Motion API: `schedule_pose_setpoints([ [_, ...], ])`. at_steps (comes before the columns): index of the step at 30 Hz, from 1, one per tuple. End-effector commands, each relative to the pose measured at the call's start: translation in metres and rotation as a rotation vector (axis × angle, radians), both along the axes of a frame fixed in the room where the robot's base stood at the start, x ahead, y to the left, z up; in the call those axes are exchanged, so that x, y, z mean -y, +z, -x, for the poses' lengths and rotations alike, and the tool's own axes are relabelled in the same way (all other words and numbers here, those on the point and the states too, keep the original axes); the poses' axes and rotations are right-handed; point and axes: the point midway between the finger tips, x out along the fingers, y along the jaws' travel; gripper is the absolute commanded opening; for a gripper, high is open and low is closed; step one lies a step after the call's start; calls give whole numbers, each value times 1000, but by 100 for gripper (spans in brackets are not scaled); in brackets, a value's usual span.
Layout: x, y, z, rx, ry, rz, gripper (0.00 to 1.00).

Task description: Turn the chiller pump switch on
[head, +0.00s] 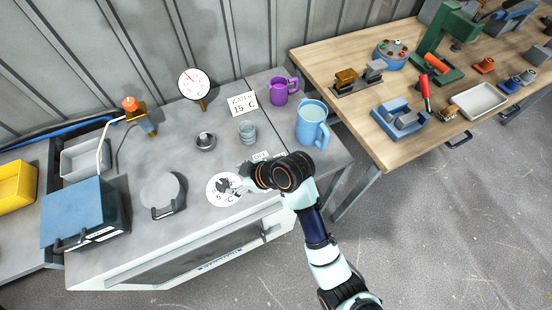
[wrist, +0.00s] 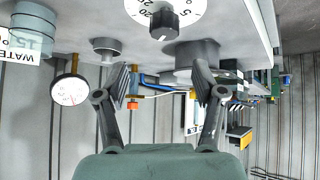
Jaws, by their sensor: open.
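The chiller is the grey-topped bench unit (head: 165,225) with a dark front panel. A white temperature dial (head: 218,197) lies on its top; in the wrist view it shows a black knob (wrist: 165,20) at the upper edge. My gripper (head: 229,186) is over the dial in the head view, with its fingers hiding part of it. In the wrist view my gripper (wrist: 162,85) is open, with nothing between its fingers. A small white label (head: 260,156) stands just behind my wrist; its text is too small to read. I cannot pick out the pump switch with certainty.
A round gauge (head: 194,83), a metal knob (head: 205,142), a glass beaker (head: 247,131), a water sign (head: 242,104), a purple mug (head: 279,91) and a blue jug (head: 312,124) stand behind. A grey lid (head: 160,189) and blue box (head: 75,215) are left.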

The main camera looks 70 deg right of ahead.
Motion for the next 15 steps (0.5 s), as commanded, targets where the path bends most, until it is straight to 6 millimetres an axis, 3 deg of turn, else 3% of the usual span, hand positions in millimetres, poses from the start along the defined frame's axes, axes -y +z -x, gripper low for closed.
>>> schedule_pose_setpoints([
  [1,35,-2,26,-7,-25,-23,69],
  [3,67,-11,57,-1,-28,-44,69],
  [6,94,-19,89,20,-31,-63,69],
  [10,105,-24,105,34,-31,-68,69],
  [15,105,-31,100,34,-29,-67,69],
])
